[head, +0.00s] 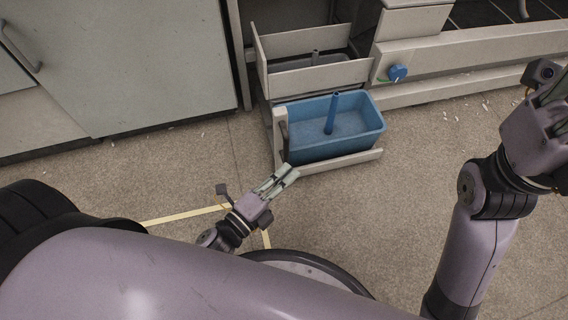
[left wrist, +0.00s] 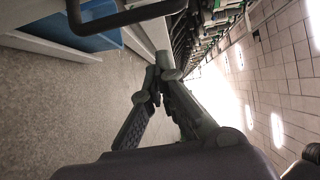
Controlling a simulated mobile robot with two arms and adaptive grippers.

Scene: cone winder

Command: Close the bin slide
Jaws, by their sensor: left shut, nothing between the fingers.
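The bin slide (head: 340,163) is pulled out from the machine, low over the floor, and carries a blue bin (head: 355,137) with a blue post standing in it. A dark bar handle (head: 285,140) is on its pale front panel. My left gripper (head: 291,173) is shut and empty, just in front of the slide near the handle's lower end. In the left wrist view, the handle (left wrist: 125,16) and part of the blue bin (left wrist: 97,40) lie beyond the shut fingertips (left wrist: 160,75), apart from them. My right gripper (head: 556,88) is cut by the right edge; its fingers are unclear.
Above the slide is an open pale drawer or tray (head: 315,78). A blue knob (head: 397,73) is on the machine to its right. A grey cabinet (head: 120,60) stands at left. The floor in front is clear apart from yellow tape (head: 185,215) and scattered scraps.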

